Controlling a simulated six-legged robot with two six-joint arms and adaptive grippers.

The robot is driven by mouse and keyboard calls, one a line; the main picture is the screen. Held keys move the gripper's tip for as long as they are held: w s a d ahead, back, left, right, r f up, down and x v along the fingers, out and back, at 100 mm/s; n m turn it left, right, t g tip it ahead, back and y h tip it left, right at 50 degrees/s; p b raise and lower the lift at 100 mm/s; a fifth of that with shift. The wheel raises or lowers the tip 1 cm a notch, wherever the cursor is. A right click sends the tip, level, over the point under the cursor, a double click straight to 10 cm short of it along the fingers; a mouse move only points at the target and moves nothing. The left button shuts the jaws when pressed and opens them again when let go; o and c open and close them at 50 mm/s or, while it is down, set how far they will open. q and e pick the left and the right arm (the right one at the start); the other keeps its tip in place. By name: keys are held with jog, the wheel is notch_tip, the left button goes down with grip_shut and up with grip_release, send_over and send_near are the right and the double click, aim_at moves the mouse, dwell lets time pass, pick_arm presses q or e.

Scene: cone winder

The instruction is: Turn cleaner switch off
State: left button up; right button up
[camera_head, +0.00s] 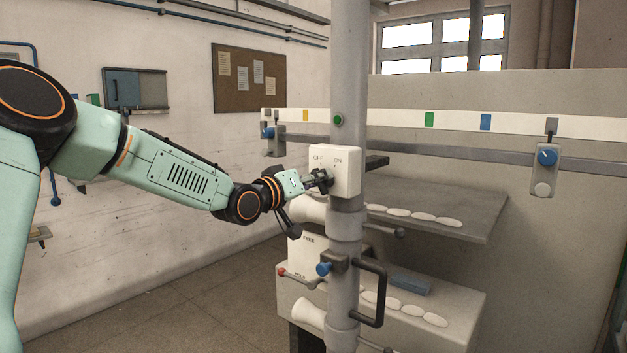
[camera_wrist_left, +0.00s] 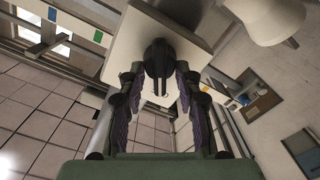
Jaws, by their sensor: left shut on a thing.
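The cleaner switch is a white box (camera_head: 347,172) on the grey upright post, lettered OFF at left and ON at right. My left gripper (camera_head: 317,180) reaches it from the left and is shut on its dark knob (camera_wrist_left: 157,58). In the left wrist view the knob sits between the two fingers of the gripper (camera_wrist_left: 159,80), in front of the white box face (camera_wrist_left: 122,42). The gripper covers much of the knob in the head view, so I cannot tell which label it points to. My right gripper is not in view.
A white cone (camera_head: 308,209) and a grey shelf (camera_head: 450,212) stand close by. Open floor (camera_head: 190,305) lies at the lower left.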

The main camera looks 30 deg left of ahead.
pick_arm(q)
jog(key=o, duration=0.8)
jog(key=shift+a+r, duration=0.1)
jog(key=shift+r, duration=0.3)
jog(key=shift+c, duration=0.2)
jog(key=o, duration=0.4)
jog(key=shift+w+d+f, duration=0.2)
jog(key=shift+w+f, duration=0.15)
notch_tip(320, 180, up, 10)
jog(key=shift+s, duration=0.2)
jog(key=shift+w, duration=0.15)
jog(key=shift+s, duration=0.2)
jog(key=shift+s+a, duration=0.1)
